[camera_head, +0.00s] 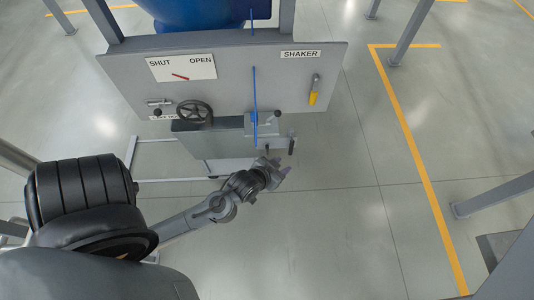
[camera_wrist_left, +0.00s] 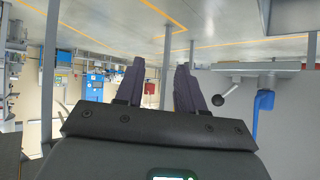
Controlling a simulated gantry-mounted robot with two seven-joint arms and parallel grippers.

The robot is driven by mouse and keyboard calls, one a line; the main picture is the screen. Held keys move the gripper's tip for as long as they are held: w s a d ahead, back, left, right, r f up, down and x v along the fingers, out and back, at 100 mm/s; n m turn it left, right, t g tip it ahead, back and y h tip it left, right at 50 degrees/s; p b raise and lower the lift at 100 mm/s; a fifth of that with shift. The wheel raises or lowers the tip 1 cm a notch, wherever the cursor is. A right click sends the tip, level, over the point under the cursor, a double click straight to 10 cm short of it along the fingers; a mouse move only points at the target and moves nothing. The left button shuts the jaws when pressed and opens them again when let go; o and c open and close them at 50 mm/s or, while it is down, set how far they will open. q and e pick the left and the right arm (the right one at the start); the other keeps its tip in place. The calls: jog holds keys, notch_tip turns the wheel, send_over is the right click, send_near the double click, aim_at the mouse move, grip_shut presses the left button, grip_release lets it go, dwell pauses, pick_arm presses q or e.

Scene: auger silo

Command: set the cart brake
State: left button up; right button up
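My left gripper (camera_head: 283,171) is in front of the grey panel, just below the short black handles (camera_head: 291,148) at its lower edge. In the left wrist view its two dark fingers (camera_wrist_left: 159,80) stand apart with nothing between them. To their right a lever with a black ball knob (camera_wrist_left: 218,100) hangs beside a blue part (camera_wrist_left: 263,104); neither touches the fingers. A pale floor-level frame (camera_head: 160,179), possibly the cart, shows partly under the panel. I cannot tell which part is the cart brake. My right gripper is not in view.
The grey panel (camera_head: 225,95) carries a SHUT/OPEN plate (camera_head: 181,68), a dark handwheel (camera_head: 194,112) and a yellow-handled lever (camera_head: 314,92) under SHAKER. A thin blue strip (camera_head: 254,90) runs down it. Grey posts (camera_head: 411,32) stand at the right. Floor right of my gripper is clear.

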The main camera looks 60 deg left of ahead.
pick_arm(q)
jog(key=w+a+f+n+y+b, duration=0.1)
jog(key=a+f+n+y+b, duration=0.3)
jog(key=a+f+b, duration=0.7)
jog(key=w+a+f+n+y+b, duration=0.2)
jog(key=a+f+y+b, duration=0.45)
jog(key=f+b, duration=0.75)
jog(key=w+a+f+n+g+y+b, duration=0.1)
jog(key=w+a+f+n+b, duration=0.15)
jog(key=f+b, duration=0.9)
jog(key=w+a+f+n+g+y+b, duration=0.1)
jog(key=w+f+n+y+b, duration=0.15)
jog(key=f+b, duration=0.9)
jog(key=shift+m+h, duration=0.4)
jog(key=shift+h, duration=0.1)
jog(key=shift+w+b+x, duration=0.15)
jog(key=shift+b+x, duration=1.15)
jog(key=shift+x, duration=1.5)
jog(key=shift+w+b+x, duration=0.15)
jog(key=shift+b+x, duration=1.15)
jog(key=shift+x, duration=1.5)
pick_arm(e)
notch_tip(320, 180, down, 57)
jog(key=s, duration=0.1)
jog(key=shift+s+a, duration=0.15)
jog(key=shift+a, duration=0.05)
pick_arm(q)
jog(key=shift+d+f, duration=0.2)
